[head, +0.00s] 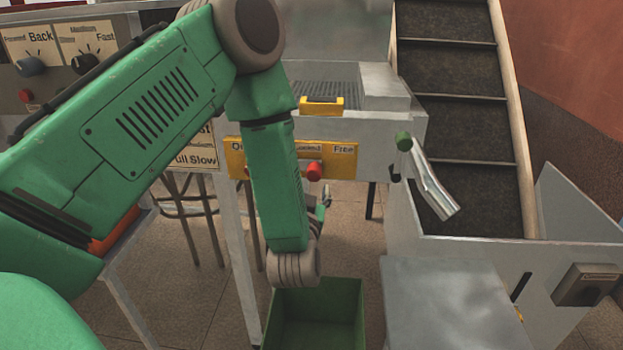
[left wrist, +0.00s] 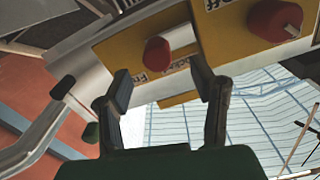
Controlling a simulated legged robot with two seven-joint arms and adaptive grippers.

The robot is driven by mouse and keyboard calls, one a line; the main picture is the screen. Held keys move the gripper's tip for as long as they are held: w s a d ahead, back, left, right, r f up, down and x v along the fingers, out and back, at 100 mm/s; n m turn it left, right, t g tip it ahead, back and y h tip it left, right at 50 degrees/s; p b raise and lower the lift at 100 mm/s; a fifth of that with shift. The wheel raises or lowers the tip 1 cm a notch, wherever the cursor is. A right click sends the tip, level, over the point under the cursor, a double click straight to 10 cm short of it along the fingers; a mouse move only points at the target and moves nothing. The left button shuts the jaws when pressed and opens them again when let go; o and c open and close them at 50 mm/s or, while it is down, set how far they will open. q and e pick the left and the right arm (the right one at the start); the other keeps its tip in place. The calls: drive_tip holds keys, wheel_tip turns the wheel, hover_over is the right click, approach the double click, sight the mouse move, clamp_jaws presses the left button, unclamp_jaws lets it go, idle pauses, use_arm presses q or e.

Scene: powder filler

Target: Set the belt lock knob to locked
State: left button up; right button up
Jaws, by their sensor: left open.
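The belt lock knob (head: 314,171) is red and sits on a yellow panel (head: 342,160) with a "Free" label at its right and another, partly readable label beside it. In the left wrist view the knob (left wrist: 157,53) shows ahead of and between the fingers, slightly above the tips. Its pointer direction cannot be made out. My left gripper (left wrist: 163,85) is open and empty, facing the knob from below. In the head view my left forearm hides most of this gripper (head: 323,202) and part of the panel. My right gripper is not in view.
Another red knob (left wrist: 275,20) is beside it on a yellow panel. A green-capped metal crank handle (head: 432,180) sticks out at right. A green bin (head: 316,315) stands below, left of a grey metal surface (head: 450,300). A dark conveyor (head: 455,110) rises behind.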

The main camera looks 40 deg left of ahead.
use_arm(q)
drive_tip(key=v, duration=0.6)
drive_tip(key=shift+f, duration=0.15)
